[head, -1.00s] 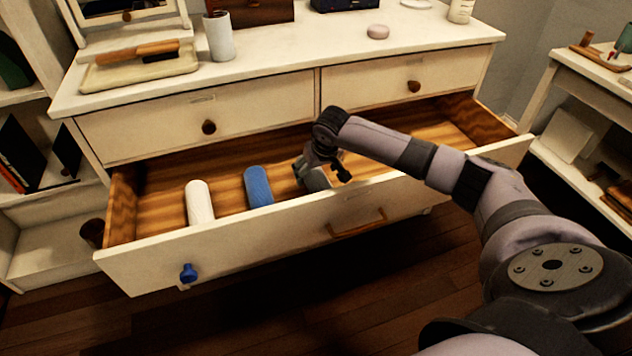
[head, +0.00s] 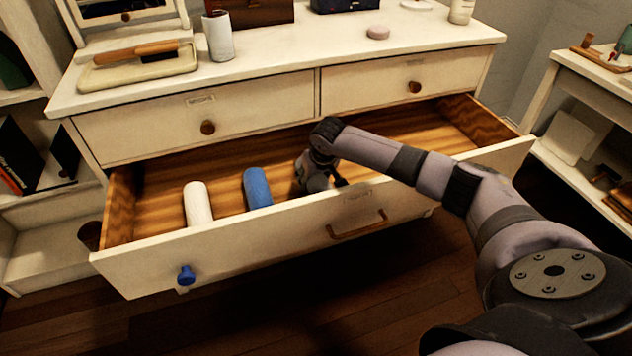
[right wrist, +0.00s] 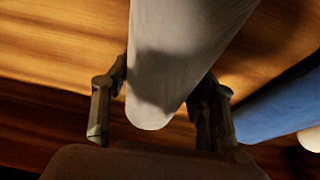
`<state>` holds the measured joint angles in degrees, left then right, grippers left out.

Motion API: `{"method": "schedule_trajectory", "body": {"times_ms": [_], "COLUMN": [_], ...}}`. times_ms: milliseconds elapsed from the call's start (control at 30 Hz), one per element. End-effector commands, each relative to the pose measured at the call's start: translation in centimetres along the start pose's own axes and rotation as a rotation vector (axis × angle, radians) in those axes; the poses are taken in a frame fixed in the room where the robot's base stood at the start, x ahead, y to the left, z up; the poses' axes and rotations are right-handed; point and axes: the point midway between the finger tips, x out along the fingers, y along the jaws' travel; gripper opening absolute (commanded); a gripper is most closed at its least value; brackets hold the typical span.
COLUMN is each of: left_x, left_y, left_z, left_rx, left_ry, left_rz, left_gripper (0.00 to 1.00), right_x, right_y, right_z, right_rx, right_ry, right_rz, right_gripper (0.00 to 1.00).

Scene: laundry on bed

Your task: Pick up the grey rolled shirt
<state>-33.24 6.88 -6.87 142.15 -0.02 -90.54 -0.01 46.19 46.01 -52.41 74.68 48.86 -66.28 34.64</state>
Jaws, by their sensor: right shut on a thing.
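The grey rolled shirt (right wrist: 180,65) lies between the two fingers of my right gripper (right wrist: 160,112) in the right wrist view, with its rounded end toward the camera. The gripper is shut on it. In the head view my right gripper (head: 322,178) is down inside the open drawer, and a bit of the grey shirt (head: 317,184) shows beneath it. The gripper and drawer front hide the rest. I cannot tell whether the shirt is clear of the drawer floor. My left gripper is not in view.
The open drawer (head: 240,243) also holds a white roll (head: 198,204) and a blue roll (head: 258,188), just left of my right gripper. The drawer's right part is empty. The dresser top (head: 290,50) carries several items. A side table (head: 590,90) stands at right.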

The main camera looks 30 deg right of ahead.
Motion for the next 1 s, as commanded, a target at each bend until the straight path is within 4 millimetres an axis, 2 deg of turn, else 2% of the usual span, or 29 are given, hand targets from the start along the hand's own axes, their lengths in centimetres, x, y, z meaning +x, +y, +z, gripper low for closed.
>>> {"method": "schedule_trajectory", "body": {"times_ms": [400,733,967,1000], "left_x": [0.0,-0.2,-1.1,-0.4], "left_y": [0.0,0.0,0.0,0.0], "left_z": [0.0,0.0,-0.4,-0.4], "left_rx": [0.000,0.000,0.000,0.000], "left_ry": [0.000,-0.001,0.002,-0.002], "left_rz": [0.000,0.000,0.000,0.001], "left_gripper": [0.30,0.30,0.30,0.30], "right_x": [0.0,-0.5,-2.8,-3.2], "right_y": [0.0,0.0,0.0,0.0], "right_z": [0.0,-0.2,-1.2,-1.4], "right_rx": [0.000,0.000,0.001,0.000], "right_ry": [0.001,0.001,0.003,0.003], "right_rz": [0.000,0.000,0.000,-0.001], "right_gripper": [0.20,0.19,0.19,0.19]}}
